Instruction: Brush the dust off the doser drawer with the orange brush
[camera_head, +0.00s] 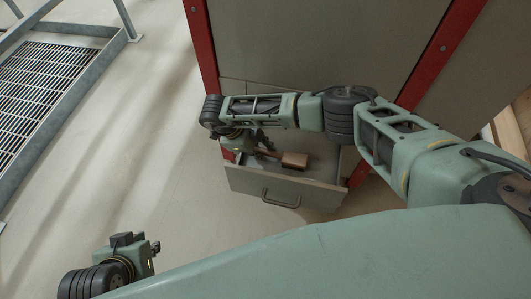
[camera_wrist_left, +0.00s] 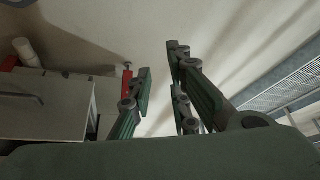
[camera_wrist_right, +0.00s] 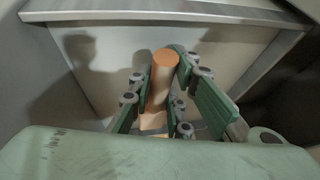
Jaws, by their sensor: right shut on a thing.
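The doser drawer (camera_head: 272,187) is pulled out low on the grey cabinet, with a bar handle on its front. My right gripper (camera_head: 258,141) is over the left part of the drawer, shut on the handle of the orange brush. The brush's brown block (camera_head: 295,160) is over the drawer's inside, to the right of the gripper. In the right wrist view the round orange handle (camera_wrist_right: 162,78) stands between the fingers (camera_wrist_right: 161,90). Dust is not clear to see. My left gripper (camera_head: 141,243) is away at the lower left. Its fingers (camera_wrist_left: 157,85) are apart and empty.
Red posts (camera_head: 201,50) frame the cabinet (camera_head: 315,45). A metal grating platform (camera_head: 52,75) stands at the left. The pale floor (camera_head: 130,150) between it and the drawer is clear. The left wrist view shows a white cylinder (camera_wrist_left: 27,52) at the left.

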